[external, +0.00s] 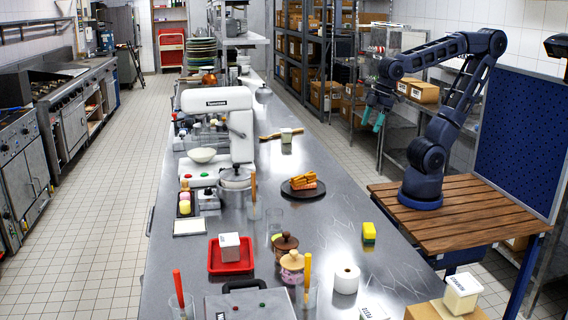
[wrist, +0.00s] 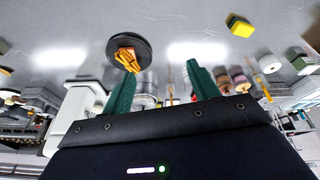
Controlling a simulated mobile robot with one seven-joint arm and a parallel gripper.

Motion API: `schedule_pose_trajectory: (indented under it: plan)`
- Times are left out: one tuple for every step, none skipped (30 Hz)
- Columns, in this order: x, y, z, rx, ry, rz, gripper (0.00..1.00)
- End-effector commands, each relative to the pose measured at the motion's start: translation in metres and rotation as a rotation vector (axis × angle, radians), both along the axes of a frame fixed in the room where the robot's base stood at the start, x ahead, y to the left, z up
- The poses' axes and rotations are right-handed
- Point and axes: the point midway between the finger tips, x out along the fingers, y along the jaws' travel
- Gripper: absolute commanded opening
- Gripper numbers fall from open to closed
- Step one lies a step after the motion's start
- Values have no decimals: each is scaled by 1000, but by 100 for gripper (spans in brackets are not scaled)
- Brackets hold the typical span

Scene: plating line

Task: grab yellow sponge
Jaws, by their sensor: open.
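The yellow sponge (external: 369,232) is a small yellow block with a green side, on the right part of the steel counter (external: 420,275), near its edge by the wooden table. In the wrist view the sponge (wrist: 241,26) is at the upper right, beyond my fingers. My gripper (external: 372,118) is raised in the air to the right of the counter, well above and away from the sponge. In the wrist view my gripper (wrist: 160,85) shows two green fingers spread apart with nothing held between them.
A dark plate (external: 302,191) with orange food lies left of and behind the sponge. A paper roll (external: 346,278), wooden-lidded jars (external: 285,246) and a red tray (external: 231,256) stand towards the front. The counter right around the sponge is clear.

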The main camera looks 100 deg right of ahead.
Motion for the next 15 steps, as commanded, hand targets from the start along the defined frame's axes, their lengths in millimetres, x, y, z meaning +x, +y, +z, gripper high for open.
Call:
schedule_pose_trajectory:
  plan:
    - [10, 9, -4, -14, 21, 47, 60]
    - [15, 14, -6, -22, 31, 74, 60]
    - [22, 21, -8, -33, 44, 112, 60]
    - [27, 26, -10, -43, 53, 139, 60]
    - [32, 32, -12, -50, 65, 166, 60]
    - [39, 39, -16, -61, 77, 204, 60]
    - [43, 45, -18, -69, 86, 231, 60]
    - [48, 51, -21, -77, 96, 260, 60]
    - [54, 59, -25, -87, 110, 296, 60]
    - [58, 66, -28, -94, 119, 325, 60]
    - [63, 72, -31, -103, 128, 353, 60]
    - [68, 81, -35, -113, 141, 391, 60]
    - [72, 88, -39, -121, 150, 420, 60]
    - [76, 95, -43, -129, 159, 448, 60]
    - [81, 104, -48, -139, 171, 486, 60]
